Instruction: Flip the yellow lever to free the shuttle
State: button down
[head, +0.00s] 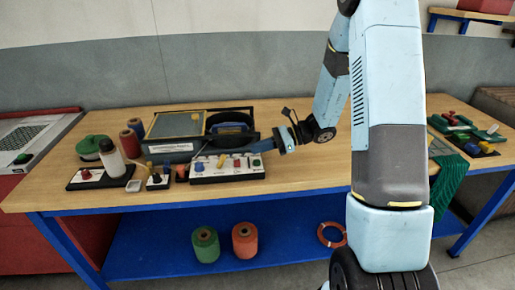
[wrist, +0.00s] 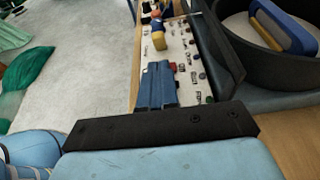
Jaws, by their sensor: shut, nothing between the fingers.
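The yellow lever (head: 222,160) stands up from a white control panel (head: 228,177) at the front middle of the bench. In the wrist view the yellow lever (wrist: 159,41) is beyond my fingertips, apart from them. My gripper (head: 279,141) is shut and empty, just above the right end of the panel. In the wrist view its blue fingers (wrist: 157,72) point along the panel towards the lever, with a red control (wrist: 173,67) beside the tips. A blue and yellow shuttle (wrist: 284,25) lies in a round black holder (wrist: 245,38) behind the panel.
A blue knob (head: 199,167) and a green knob (head: 256,162) are also on the panel. A framed box (head: 176,125) stands behind it. A white bottle (head: 111,158) and spools (head: 129,143) stand left. Green netting (head: 451,174) hangs at the right.

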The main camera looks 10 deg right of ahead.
aim_at(238, 163)
jog(key=x, duration=0.7)
jog(key=shift+a+f, duration=0.1)
jog(key=shift+a, duration=0.1)
